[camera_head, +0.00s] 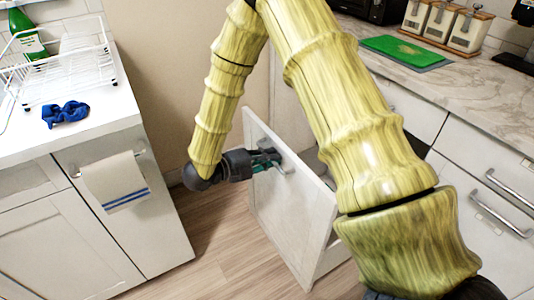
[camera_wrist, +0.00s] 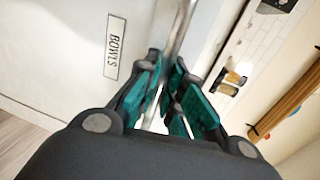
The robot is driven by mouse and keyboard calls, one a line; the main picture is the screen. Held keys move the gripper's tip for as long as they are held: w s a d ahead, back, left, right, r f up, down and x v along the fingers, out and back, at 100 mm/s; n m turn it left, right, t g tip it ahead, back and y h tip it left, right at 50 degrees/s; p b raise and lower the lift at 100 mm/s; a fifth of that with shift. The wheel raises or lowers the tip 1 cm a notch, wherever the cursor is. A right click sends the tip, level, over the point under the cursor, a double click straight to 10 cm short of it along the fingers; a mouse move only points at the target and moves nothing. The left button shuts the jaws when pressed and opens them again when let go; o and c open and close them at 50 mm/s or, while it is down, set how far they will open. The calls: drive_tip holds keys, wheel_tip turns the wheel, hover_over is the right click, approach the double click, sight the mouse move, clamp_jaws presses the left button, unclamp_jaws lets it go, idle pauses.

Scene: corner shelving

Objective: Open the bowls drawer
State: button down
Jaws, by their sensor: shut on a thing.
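The bowls drawer (camera_head: 290,215) has a white front and stands pulled out from the cabinets, with an opening visible behind its front. In the wrist view its white front (camera_wrist: 70,60) carries a label (camera_wrist: 114,47) reading "BOWLS". My gripper (camera_head: 268,160) is at the upper part of the drawer front, its teal fingers closed around the metal bar handle (camera_wrist: 182,25). In the wrist view the fingers (camera_wrist: 172,100) sit on both sides of the bar. My arm hides part of the drawer's inside and its right side.
A white counter (camera_head: 80,125) at left holds a dish rack (camera_head: 70,75) and a blue cloth (camera_head: 65,113); a towel (camera_head: 115,182) hangs from its front. A marble counter (camera_head: 460,95) with more drawers runs along the right. Wooden floor (camera_head: 215,245) is clear between the left cabinet and the drawer.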

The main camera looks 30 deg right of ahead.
drive_tip(key=shift+s+a, duration=0.1)
drive_tip(key=c, duration=1.5)
unclamp_jaws()
drive_tip(key=shift+c, duration=0.2)
drive_tip(key=a+r, duration=0.2)
drive_tip(key=a, duration=0.9)
drive_tip(key=shift+w+a, duration=0.3)
drive_tip(key=shift+a, duration=0.1)
